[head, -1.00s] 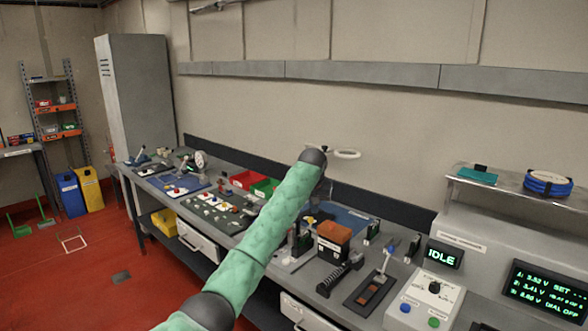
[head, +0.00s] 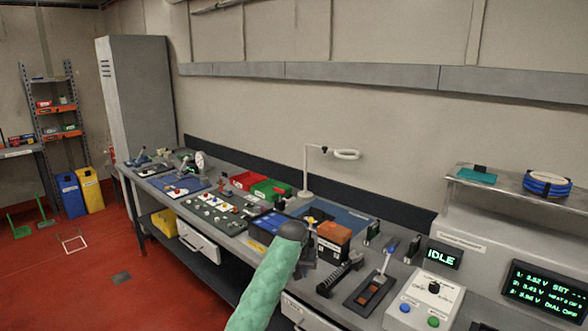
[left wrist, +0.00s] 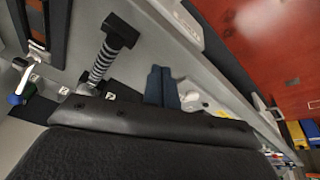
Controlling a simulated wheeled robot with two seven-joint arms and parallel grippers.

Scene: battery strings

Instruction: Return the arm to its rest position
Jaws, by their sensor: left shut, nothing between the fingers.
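My left arm, with green links (head: 264,285) and a dark joint (head: 291,231), comes in from the bottom of the head view and reaches the front of the workbench (head: 385,262). In that view my left gripper is mostly hidden by the arm. In the left wrist view the blue-grey fingers of my left gripper (left wrist: 162,86) lie side by side, shut and empty. My right gripper is in neither view.
Open red floor (head: 110,295) lies left.

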